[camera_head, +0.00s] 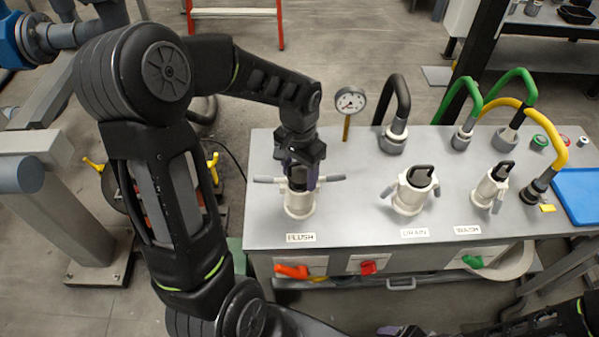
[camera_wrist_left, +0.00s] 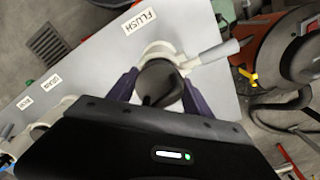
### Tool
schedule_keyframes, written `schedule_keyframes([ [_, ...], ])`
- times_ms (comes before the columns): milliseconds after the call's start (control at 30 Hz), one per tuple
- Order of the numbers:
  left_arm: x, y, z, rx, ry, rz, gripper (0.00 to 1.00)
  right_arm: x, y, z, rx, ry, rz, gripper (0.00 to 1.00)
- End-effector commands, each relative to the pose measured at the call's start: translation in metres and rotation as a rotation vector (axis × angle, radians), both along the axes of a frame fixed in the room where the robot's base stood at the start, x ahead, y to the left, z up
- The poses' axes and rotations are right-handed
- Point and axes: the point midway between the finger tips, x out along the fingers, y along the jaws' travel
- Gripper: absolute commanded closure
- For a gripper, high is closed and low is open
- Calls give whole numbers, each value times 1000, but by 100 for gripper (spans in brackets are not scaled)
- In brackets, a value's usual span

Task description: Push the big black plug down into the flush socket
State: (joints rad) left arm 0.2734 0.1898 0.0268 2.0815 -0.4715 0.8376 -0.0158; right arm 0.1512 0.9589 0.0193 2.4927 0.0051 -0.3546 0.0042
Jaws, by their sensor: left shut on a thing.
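The white flush socket (camera_head: 299,206) stands on the grey bench top behind the FLUSH label, with a grey lever sticking out on each side. My left gripper (camera_head: 301,178) points down right over it, shut on the big black plug. In the left wrist view the black plug (camera_wrist_left: 158,84) sits between the two purple fingers (camera_wrist_left: 158,92), at the mouth of the white socket (camera_wrist_left: 160,50). How deep the plug sits is hidden by the gripper. At the bottom edge, parts of my right arm show, and I cannot make out its fingers.
The drain socket (camera_head: 409,199) and the wash socket (camera_head: 486,192) stand to the right, each with a black plug. A gauge (camera_head: 350,101) and black, green and yellow hoses rise behind. A blue tray (camera_head: 577,196) lies at the right. The bench front carries coloured handles.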

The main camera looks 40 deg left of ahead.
Motion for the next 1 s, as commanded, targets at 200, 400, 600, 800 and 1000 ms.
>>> schedule_keyframes([
  [200,0,0,0,0,-1,0,38,0,0,0,0,0,0,23],
  [400,0,0,0,0,-1,0,22,0,0,0,0,0,0,23],
  [600,0,0,0,0,0,0,16,0,0,0,0,0,0,23],
  [800,0,0,0,0,0,0,16,2,1,2,3,-5,1,23],
  [1000,1,0,19,1,-4,1,16,4,2,2,8,-11,4,23],
])
